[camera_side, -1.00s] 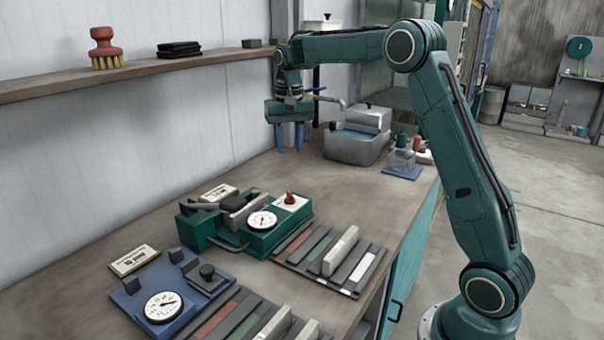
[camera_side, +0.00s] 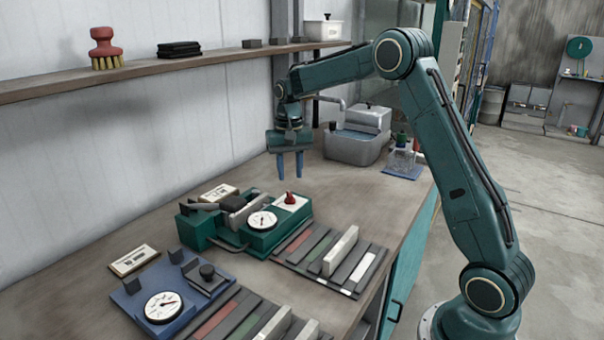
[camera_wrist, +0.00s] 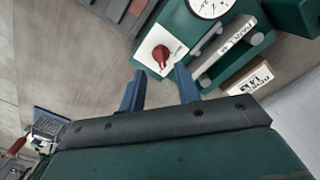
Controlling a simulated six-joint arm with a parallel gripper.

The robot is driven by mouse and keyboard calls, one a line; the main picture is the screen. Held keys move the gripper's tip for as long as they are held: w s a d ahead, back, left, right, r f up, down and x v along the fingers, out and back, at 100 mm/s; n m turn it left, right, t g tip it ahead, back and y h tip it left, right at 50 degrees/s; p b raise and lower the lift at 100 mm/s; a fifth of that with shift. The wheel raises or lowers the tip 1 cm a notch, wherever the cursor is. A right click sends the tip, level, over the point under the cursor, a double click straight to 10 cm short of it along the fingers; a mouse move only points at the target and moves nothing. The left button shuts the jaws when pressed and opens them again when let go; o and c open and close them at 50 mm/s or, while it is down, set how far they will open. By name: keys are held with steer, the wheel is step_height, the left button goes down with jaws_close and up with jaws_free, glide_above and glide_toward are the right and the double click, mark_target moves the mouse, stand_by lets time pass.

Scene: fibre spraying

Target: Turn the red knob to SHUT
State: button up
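The red knob (camera_side: 290,198) stands on a white plate at the right end of the green device (camera_side: 262,239), beside its round dial (camera_side: 262,221). In the wrist view the red knob (camera_wrist: 160,54) shows just beyond my fingertips, on its white plate with small marks too blurred to read. My gripper (camera_side: 289,177) is open and empty, its two blue fingers pointing down above the bench behind the device. In the wrist view the fingers of my gripper (camera_wrist: 160,74) are spread apart, and the knob lies clear of them.
Racks of grey, red and green bars (camera_side: 300,252) lie in front of the device. A blue device (camera_side: 130,300) with a dial is at the front left. A shelf (camera_side: 190,64) runs along the wall.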

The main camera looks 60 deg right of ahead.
mark_target(290, 194)
step_height(290, 194, down, 6)
steer(key=shift+f, duration=0.25)
jaws_close()
stand_by(0.3)
